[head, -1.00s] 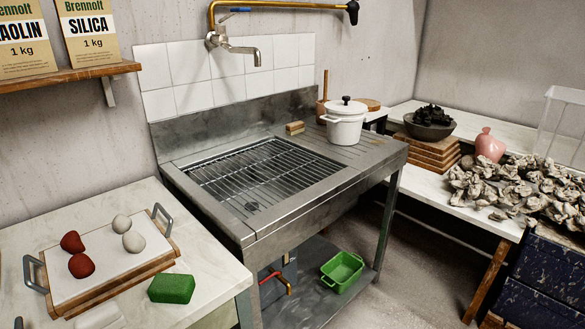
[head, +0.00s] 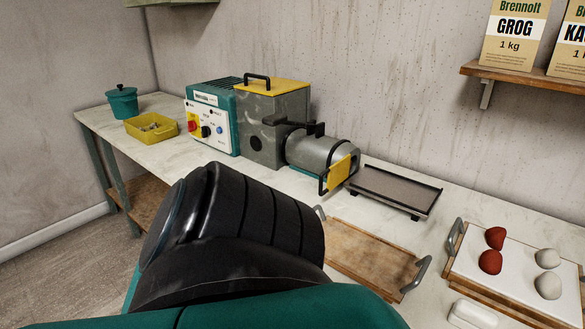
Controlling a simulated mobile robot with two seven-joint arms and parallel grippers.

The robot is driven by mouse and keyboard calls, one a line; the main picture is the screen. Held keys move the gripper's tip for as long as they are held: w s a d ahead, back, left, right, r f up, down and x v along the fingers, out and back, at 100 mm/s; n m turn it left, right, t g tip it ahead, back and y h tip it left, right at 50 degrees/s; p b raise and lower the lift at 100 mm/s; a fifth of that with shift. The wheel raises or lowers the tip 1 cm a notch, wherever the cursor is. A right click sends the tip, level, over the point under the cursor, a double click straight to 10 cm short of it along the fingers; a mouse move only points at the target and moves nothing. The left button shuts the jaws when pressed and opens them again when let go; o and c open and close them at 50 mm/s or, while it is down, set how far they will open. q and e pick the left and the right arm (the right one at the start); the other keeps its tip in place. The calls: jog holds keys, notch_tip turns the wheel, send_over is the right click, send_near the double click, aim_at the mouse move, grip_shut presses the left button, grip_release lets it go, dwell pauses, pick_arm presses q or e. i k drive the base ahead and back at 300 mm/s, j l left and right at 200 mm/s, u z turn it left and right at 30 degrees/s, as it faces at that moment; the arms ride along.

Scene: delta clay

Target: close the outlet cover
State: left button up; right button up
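A clay machine (head: 272,125) stands on the long worktable against the wall. Its grey metal barrel (head: 312,150) points right. A yellow plate (head: 339,172) with a black bar frame, which looks like the outlet cover, sits at the barrel's right end, on the near side. I cannot tell from here how far it stands from the outlet. A large black and teal arm part fills the lower middle, in front of the worktable. Neither gripper shows in the view.
A black-rimmed tray stand (head: 396,188) stands right of the barrel. A wooden tray (head: 370,254) and a white-topped board (head: 520,268) with clay balls lie nearer. A yellow tub (head: 151,128) and teal pot (head: 122,102) stand at the left. Floor shows at lower left.

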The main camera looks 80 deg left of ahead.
aim_at(338, 172)
jog(key=u, duration=2.3)
